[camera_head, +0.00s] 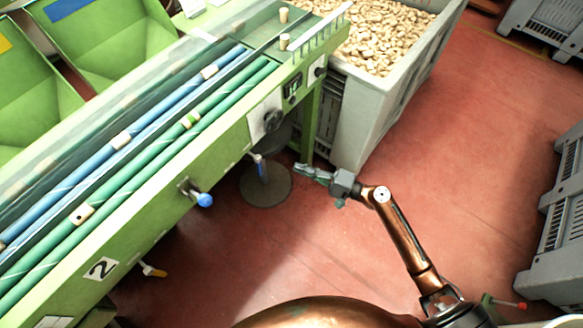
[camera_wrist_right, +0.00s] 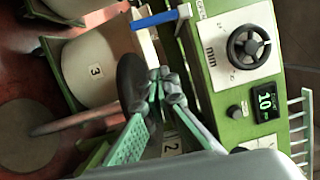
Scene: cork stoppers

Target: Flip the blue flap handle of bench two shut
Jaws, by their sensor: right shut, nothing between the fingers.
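Bench two (camera_head: 228,150) is the long green conveyor bench with a "2" plate on its side. A round blue knob (camera_head: 204,199) sticks out from the bench's side on a short metal stem. I cannot tell surely which is the flap handle. My right gripper (camera_head: 302,169) is shut and empty, to the right of the small blue handle and apart from it; it also shows in the wrist view (camera_wrist_right: 165,84). My left gripper is out of view.
A grey crate of corks (camera_head: 348,115) stands behind my right gripper. A round dark pedestal base (camera_head: 266,184) is on the floor beside it.

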